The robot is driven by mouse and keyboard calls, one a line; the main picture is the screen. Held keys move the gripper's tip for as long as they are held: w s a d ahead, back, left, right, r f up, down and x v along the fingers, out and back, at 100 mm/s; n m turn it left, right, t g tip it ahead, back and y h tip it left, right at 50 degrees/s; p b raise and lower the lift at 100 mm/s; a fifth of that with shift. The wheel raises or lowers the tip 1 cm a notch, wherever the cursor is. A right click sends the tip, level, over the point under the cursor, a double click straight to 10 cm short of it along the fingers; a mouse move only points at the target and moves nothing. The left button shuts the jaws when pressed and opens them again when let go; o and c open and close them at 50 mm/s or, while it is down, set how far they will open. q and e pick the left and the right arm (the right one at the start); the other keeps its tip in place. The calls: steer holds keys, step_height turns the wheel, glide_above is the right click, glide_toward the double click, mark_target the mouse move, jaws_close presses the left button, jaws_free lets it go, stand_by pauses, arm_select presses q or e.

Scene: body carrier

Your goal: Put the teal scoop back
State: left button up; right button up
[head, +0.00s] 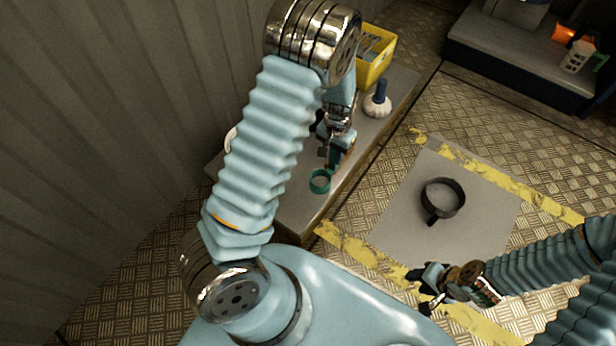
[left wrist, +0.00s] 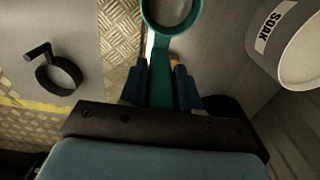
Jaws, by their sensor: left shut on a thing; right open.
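The teal scoop (head: 320,188) is over the grey bench, its round cup toward the front end. My left gripper (head: 334,160) is shut on its handle, partly hidden by my own arm. In the left wrist view the handle (left wrist: 161,75) runs between the two blue fingers (left wrist: 160,92), with the cup ahead of them. I cannot tell whether the scoop touches the bench. My right gripper (head: 424,290) is open and empty, low over the yellow-striped edge of the floor panel.
A white tub marked SOAK (left wrist: 290,50) stands beside the scoop. On the bench (head: 300,215) are a blue-handled white-headed tool (head: 377,104) and a yellow bin (head: 374,68). A dark ring with a handle (head: 459,201) lies on the grey floor panel (head: 400,225). A dark platform (head: 500,55) stands far right.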

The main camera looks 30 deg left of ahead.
arm_select(q)
steer(key=s+a+f, duration=0.1)
steer(key=f, duration=0.2)
steer(key=s+a+f+b, duration=0.1)
steer(key=a+f, duration=0.1)
steer(key=f, duration=0.1)
steer(key=s+a+f+b, duration=0.1)
steer(key=a+f, duration=0.1)
steer(key=f, duration=0.1)
steer(key=shift+s+a+f, duration=0.2)
steer(key=shift+s, duration=0.1)
steer(key=o, duration=1.1)
steer(key=shift+c, duration=0.2)
